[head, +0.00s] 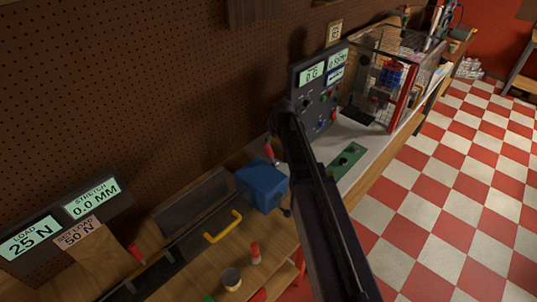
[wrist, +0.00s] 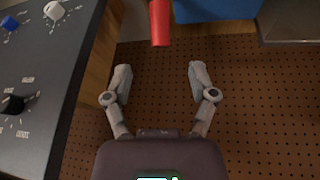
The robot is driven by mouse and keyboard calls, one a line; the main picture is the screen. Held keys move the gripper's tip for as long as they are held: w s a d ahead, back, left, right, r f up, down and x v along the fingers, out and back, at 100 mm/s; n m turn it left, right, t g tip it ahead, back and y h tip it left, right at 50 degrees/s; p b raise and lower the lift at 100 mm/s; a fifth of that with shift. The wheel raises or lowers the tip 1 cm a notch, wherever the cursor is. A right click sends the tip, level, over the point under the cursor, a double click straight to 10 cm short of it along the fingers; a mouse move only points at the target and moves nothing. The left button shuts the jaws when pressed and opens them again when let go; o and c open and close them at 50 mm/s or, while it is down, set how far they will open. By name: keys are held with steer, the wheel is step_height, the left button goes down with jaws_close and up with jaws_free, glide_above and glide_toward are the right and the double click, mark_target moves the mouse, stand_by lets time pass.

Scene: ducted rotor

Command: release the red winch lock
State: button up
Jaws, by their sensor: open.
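A red handle (head: 269,154), which I take for the winch lock, stands up at the back of the blue winch box (head: 262,186) on the bench. In the wrist view a red cylindrical handle (wrist: 159,22) points down from the top edge, beside the blue box (wrist: 215,10). My gripper (wrist: 160,76) is open and empty. The red handle lies beyond its fingertips, roughly centred between them and apart from them. In the head view my dark arm hides the gripper and part of the bench behind it.
A dark control panel (head: 315,95) with knobs stands close by; it also fills the left of the wrist view (wrist: 40,90). The pegboard wall (head: 150,100) is behind. A yellow handle (head: 222,227) and another red handle (head: 135,252) are on the bench at left.

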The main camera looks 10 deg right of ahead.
mark_target(270, 149)
steer(key=shift+b+x, duration=4.75)
steer(key=shift+x, duration=0.75)
steer(key=shift+c, duration=0.2)
jaws_close()
